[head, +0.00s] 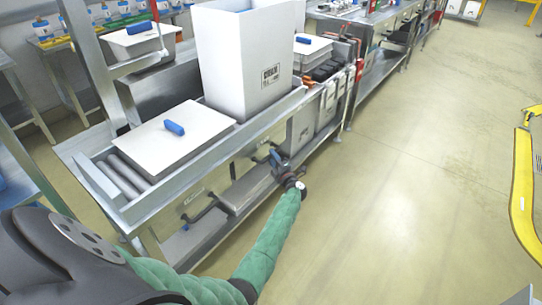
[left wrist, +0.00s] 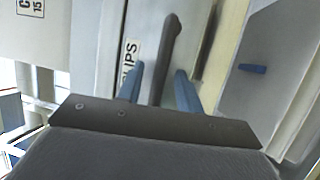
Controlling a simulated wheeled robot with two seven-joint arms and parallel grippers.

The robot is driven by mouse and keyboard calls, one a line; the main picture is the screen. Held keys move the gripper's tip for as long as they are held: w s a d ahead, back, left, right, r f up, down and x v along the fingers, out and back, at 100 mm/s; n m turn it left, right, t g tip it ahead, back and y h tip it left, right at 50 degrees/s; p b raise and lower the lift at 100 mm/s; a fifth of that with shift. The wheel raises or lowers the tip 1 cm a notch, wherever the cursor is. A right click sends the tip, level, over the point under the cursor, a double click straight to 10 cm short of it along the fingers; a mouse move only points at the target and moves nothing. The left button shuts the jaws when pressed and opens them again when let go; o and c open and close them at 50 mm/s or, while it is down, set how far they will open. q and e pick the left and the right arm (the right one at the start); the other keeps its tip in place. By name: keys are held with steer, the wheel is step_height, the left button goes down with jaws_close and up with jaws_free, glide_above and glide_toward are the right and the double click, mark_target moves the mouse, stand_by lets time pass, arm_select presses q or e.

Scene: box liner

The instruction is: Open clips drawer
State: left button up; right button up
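My left gripper (head: 275,156) is at the front of the workbench, at the drawer fronts under the roller conveyor. In the left wrist view, the left gripper's (left wrist: 160,88) two blue fingers are spread apart. A dark bar handle (left wrist: 168,50) runs between them, with a gap visible on both sides. The pale clips drawer (left wrist: 108,45) has a label (left wrist: 130,55) reading "CLIPS" beside the handle. In the head view, the drawer front (head: 246,163) is partly hidden by the gripper and looks flush with the bench. My right gripper is not in view.
Another drawer handle (head: 204,210) sticks out to the left along the bench. A tall white box (head: 247,60) and a lidded white box (head: 160,145) stand on the conveyor. A metal shelf (head: 245,190) lies below the drawers. The floor (head: 400,190) to the right is clear.

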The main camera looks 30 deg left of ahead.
arm_select(q)
steer(key=shift+x, duration=0.85)
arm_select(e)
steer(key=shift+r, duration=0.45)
arm_select(q)
steer(key=shift+c, duration=0.3)
jaws_close()
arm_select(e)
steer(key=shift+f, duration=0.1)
arm_select(q)
steer(key=shift+d+f, duration=0.1)
steer(key=shift+f, duration=0.05)
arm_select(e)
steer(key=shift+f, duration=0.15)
